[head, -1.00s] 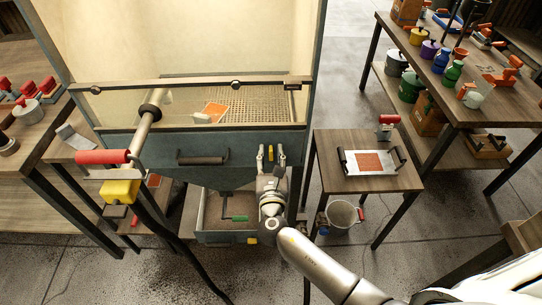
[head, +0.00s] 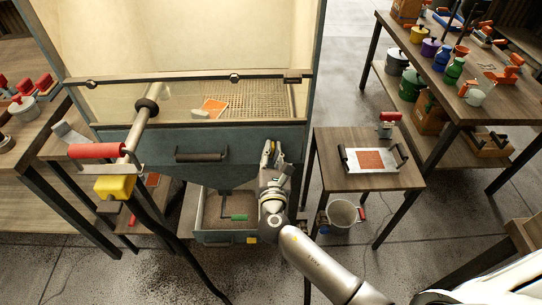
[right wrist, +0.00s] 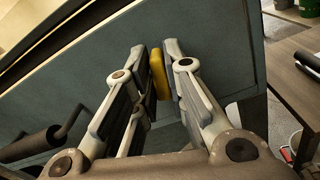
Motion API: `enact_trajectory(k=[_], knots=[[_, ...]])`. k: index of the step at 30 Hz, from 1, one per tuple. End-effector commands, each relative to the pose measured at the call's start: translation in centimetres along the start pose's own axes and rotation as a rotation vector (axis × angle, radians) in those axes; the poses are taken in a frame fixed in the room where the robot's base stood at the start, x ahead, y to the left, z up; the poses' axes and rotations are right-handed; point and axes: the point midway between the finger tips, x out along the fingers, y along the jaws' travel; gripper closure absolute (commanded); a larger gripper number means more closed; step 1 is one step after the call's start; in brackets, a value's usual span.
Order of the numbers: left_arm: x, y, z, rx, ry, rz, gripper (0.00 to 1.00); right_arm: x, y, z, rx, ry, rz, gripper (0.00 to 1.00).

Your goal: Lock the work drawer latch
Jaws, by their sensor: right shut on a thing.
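The work drawer (head: 225,142) is the blue-grey front under the cabinet window, with a dark bar handle (head: 201,155) at its middle. The yellow latch (right wrist: 158,75) is on the drawer front, right of that handle. In the right wrist view it stands nearly upright, tilted slightly, between the two fingers. My right gripper (head: 272,151) is shut on the latch, its fingers partly hiding it in the head view. Whether the latch is locked cannot be told. My left gripper is not in view.
A lower open bin (head: 215,238) with a green-handled tool (head: 236,217) is below the drawer. A small side table (head: 330,170) with a metal tray stands to the right, a bucket (head: 342,214) beneath it. A red-handled lever (head: 96,151) is at the left.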

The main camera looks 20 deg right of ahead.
Motion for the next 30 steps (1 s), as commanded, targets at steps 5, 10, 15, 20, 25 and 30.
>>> enact_trajectory(k=[5,10,15,20,25,30], knots=[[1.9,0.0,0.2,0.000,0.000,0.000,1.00,0.0,-0.3,-0.5,0.172,0.000,0.000,1.00],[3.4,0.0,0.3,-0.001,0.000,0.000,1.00,0.0,-0.5,-0.5,0.334,0.000,-0.001,1.00],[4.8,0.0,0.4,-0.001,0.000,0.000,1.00,0.0,-0.6,-0.6,0.496,0.000,-0.001,1.00],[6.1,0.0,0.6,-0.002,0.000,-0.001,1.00,0.0,-0.8,-0.7,0.648,0.000,-0.001,1.00],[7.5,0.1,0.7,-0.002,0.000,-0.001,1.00,0.0,-0.9,-0.8,0.810,0.000,0.000,1.00],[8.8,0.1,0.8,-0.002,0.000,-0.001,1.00,0.0,-1.0,-0.9,0.964,0.000,-0.001,1.00]])
